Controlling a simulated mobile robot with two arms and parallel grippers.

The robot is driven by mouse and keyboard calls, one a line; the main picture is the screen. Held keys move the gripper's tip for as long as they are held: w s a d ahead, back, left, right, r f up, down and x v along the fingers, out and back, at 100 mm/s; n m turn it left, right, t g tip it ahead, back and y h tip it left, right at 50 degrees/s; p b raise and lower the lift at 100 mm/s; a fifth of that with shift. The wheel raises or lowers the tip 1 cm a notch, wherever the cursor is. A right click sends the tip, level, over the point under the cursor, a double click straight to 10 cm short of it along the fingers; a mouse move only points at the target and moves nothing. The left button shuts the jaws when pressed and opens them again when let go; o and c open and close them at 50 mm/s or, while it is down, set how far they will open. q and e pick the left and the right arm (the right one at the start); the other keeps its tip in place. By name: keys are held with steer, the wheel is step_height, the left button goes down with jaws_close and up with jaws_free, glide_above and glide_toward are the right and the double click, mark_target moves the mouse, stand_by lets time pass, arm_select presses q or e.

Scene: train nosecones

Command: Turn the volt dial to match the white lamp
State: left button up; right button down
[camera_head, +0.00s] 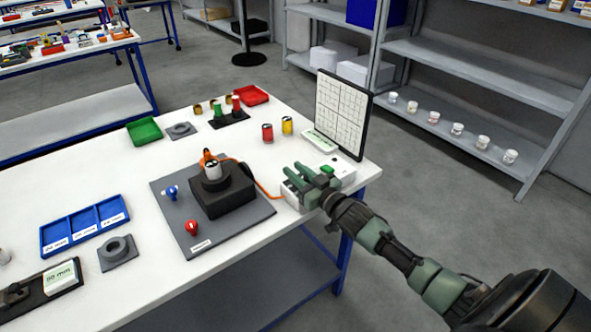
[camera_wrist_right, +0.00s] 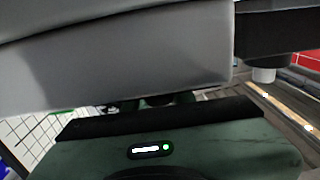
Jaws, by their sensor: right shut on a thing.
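A white box (camera_head: 338,179) with an orange cable sits near the table's right edge. My right gripper (camera_head: 303,174) is over its left part, its fingers low against the top. The gripper is shut on what appears to be the volt dial, which the fingers hide. A green part (camera_head: 327,170) shows close to the fingers. I cannot make out a white lamp on the box. In the right wrist view, a large pale grey shape (camera_wrist_right: 120,60) fills the top, above the green gripper body with a lit green light. My left gripper is not in view.
A black block (camera_head: 222,194) with a white cylinder and orange plug stands on a grey mat (camera_head: 172,212), with a blue piece and a red piece beside it. A gridded board (camera_head: 342,112) stands behind the box.

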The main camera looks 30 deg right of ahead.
steer(key=m+h+p, duration=0.1)
steer(key=m+h, duration=0.1)
steer(key=h, duration=0.1)
steer(key=shift+d, duration=0.15)
steer(key=shift+d+m+g+h, duration=0.2)
steer(key=shift+m+h, duration=0.5)
steer(key=shift+h, duration=0.3)
steer(key=shift+d+m+g+h, duration=0.2)
steer(key=shift+m+h, duration=0.5)
steer(key=shift+h, duration=0.6)
steer(key=c, duration=1.2)
jaws_free()
steer(key=shift+c, duration=0.2)
steer(key=shift+s, duration=0.15)
steer(key=v, duration=0.7)
steer(key=shift+s+a, duration=0.1)
steer(key=shift+s, duration=0.25)
steer(key=shift+o, duration=0.2)
steer(key=shift+r, duration=0.1)
